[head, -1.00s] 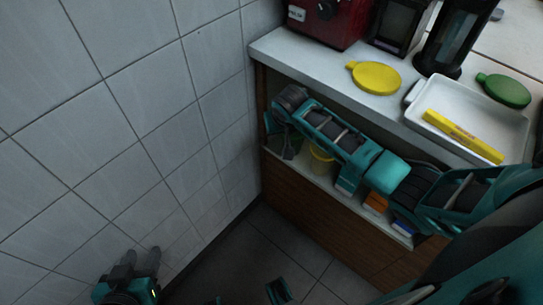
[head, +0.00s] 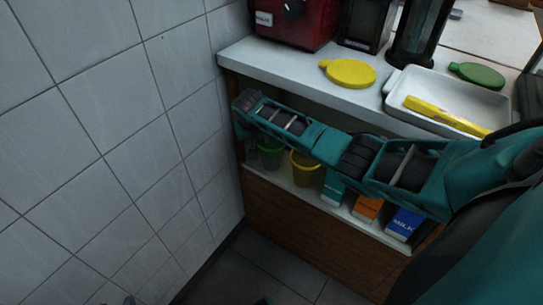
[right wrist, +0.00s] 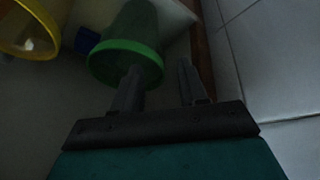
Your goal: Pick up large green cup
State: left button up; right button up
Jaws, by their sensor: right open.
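The green cup (head: 270,155) stands on the shelf below the counter, near its left end, partly covered by my right arm. It also shows in the right wrist view (right wrist: 127,30) with its bright green rim towards the camera. My right gripper (head: 241,128) is at the left end of the shelf opening, just left of the cup. In the right wrist view my right gripper (right wrist: 158,82) is open and empty. Its left finger overlaps the cup's rim; I cannot tell if they touch. At most the tip of my left gripper (head: 128,300) shows at the bottom edge.
A yellow cup (head: 305,170) stands right of the green one, then several cartons, one a blue milk carton (head: 404,224). A tiled wall (head: 100,120) is close on the left.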

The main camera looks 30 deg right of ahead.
jog(key=x, duration=0.1)
jog(key=b+x, duration=0.1)
jog(key=x, duration=0.1)
jog(key=b+x, duration=0.1)
jog(key=shift+s+f, duration=0.25)
jog(key=shift+f, duration=0.05)
grip_shut()
